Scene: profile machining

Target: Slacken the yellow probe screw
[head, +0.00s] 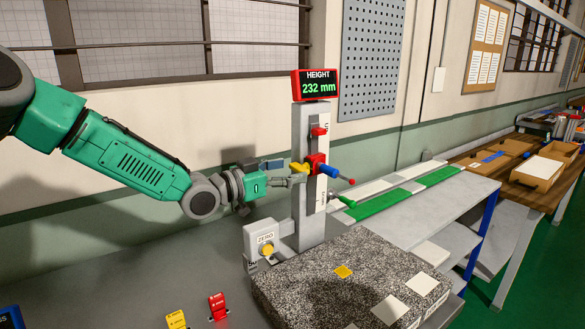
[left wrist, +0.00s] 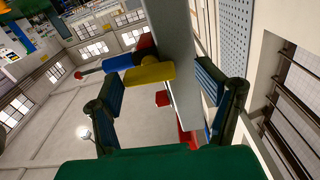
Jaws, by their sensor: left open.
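The yellow probe screw (head: 299,167) sticks out on the left side of the red carriage (head: 316,163) on the grey gauge column (head: 308,205). My left gripper (head: 282,172) is at the screw, coming from the left, with its fingers open. In the left wrist view the yellow screw (left wrist: 150,73) shows as a bar between the two blue-padded fingers, with gaps on both sides. The blue probe (head: 328,170) with its red tip points right from the carriage. The display (head: 315,84) reads HEIGHT 232 mm. My right gripper is not in view.
A ZERO box with a yellow button (head: 266,249) stands at the column's foot. Red (head: 217,306) and yellow (head: 176,319) tags are at the front.

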